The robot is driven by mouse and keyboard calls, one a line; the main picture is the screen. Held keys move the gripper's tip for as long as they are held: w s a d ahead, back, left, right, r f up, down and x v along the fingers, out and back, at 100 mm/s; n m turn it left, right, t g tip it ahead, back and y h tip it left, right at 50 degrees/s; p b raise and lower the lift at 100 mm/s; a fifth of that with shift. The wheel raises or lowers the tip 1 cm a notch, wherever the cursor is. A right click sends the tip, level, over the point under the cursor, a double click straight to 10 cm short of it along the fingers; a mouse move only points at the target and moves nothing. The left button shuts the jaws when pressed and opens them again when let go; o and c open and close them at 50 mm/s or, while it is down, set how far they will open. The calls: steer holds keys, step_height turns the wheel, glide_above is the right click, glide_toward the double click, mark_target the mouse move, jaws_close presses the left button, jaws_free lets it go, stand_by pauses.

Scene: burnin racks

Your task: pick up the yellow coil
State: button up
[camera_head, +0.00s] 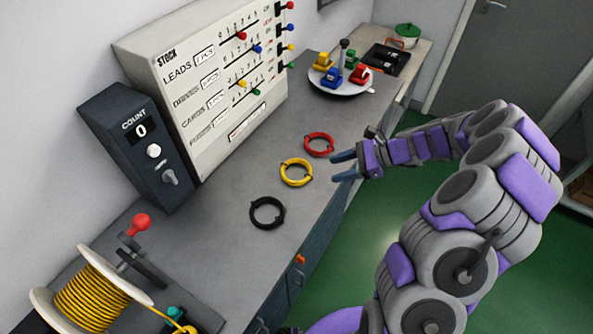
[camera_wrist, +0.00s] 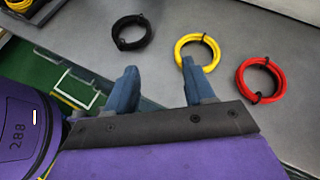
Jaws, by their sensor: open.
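The yellow coil (camera_head: 296,172) lies flat on the grey bench between a red coil (camera_head: 319,145) and a black coil (camera_head: 267,213). It is a ring of cable with dark ties. In the wrist view the yellow coil (camera_wrist: 197,50) lies beyond my right fingertip, with the black coil (camera_wrist: 132,32) to its left and the red coil (camera_wrist: 261,80) to its right. My gripper (camera_head: 343,166) is open and empty at the bench's front edge, to the right of the yellow coil in the head view. Its two blue fingers (camera_wrist: 158,70) point toward the bench and appear apart from the coils.
A spool of yellow cable (camera_head: 91,297) stands at the near left. A dark count box (camera_head: 140,150) reading 0 and a white stock board (camera_head: 200,85) stand along the wall. A round tray (camera_head: 341,88) with coloured pieces is farther back. The bench around the coils is clear.

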steer(key=w+d+f+m+t, duration=0.1)
steer(key=w+d+f+m, duration=0.1)
steer(key=d+f+m, duration=0.15)
steer(key=b, duration=0.4)
glide_toward(296, 180)
steer(key=shift+n, duration=0.45)
steer(key=x, duration=0.9)
steer(key=shift+c, duration=0.2)
jaws_close()
